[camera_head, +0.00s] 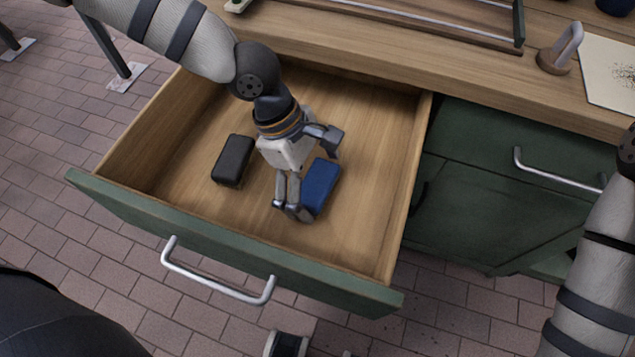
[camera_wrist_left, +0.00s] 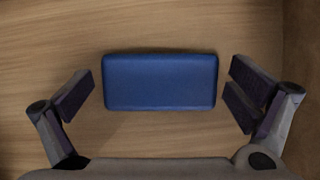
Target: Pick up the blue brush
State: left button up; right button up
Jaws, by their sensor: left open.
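The blue brush (camera_head: 320,185) lies in the open drawer (camera_head: 240,247), right of a black brush-like block (camera_head: 233,160). From above it looks like a plain blue rounded block, and it also shows in the left wrist view (camera_wrist_left: 160,82). My left gripper (camera_head: 313,176) reaches down into the drawer over the blue brush. In the left wrist view the open fingers (camera_wrist_left: 166,94) stand on either side of its short ends, with a gap at each side. Part of the brush is hidden by my gripper in the head view. My right gripper is not in view.
The wooden drawer walls surround the brush, with a green front and metal handle (camera_head: 217,284). The wooden countertop (camera_head: 400,58) lies behind, bearing a rack and a stand (camera_head: 556,56). A closed green cabinet (camera_head: 490,190) stands to the right. The drawer floor right of the brush is bare.

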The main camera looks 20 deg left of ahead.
aim_at(317, 182)
pick_arm(q)
jog(key=c, duration=1.1)
notch_tip(317, 182, up, 10)
jog(key=shift+r+p, duration=0.1)
jog(key=shift+p, duration=0.3)
